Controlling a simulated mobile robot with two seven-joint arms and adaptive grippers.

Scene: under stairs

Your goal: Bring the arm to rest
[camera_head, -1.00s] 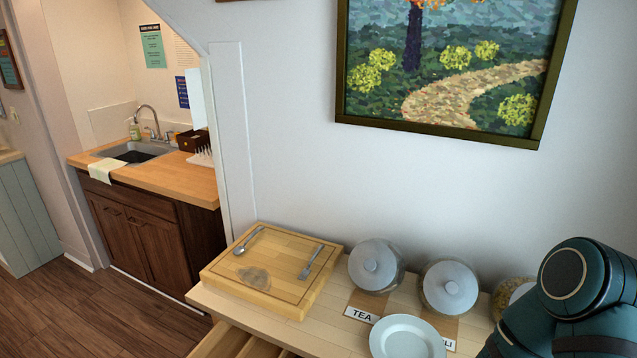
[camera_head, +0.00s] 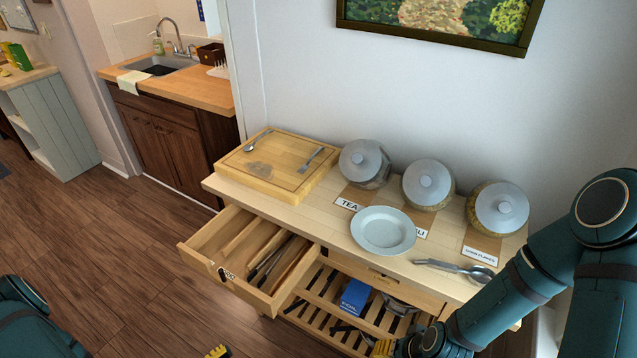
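My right arm, dark teal, comes in from the right edge in front of the cabinet and bends down to the bottom edge. Part of its gripper (camera_head: 385,347) shows there with a yellow-and-black tip, in front of the lower shelf. My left arm shows at the bottom left corner. A yellow-and-black fingertip of my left gripper (camera_head: 218,351) peeks in at the bottom edge over the floor. Most of both grippers is cut off, so their opening and anything held are hidden.
The cabinet's drawer (camera_head: 203,259) stands open with utensils inside. On the cabinet top (camera_head: 330,220) are a cutting board (camera_head: 285,176), a white plate (camera_head: 383,229), several lidded jars and a spoon (camera_head: 478,273). A slatted shelf holds a blue box (camera_head: 355,297). The floor at left is clear.

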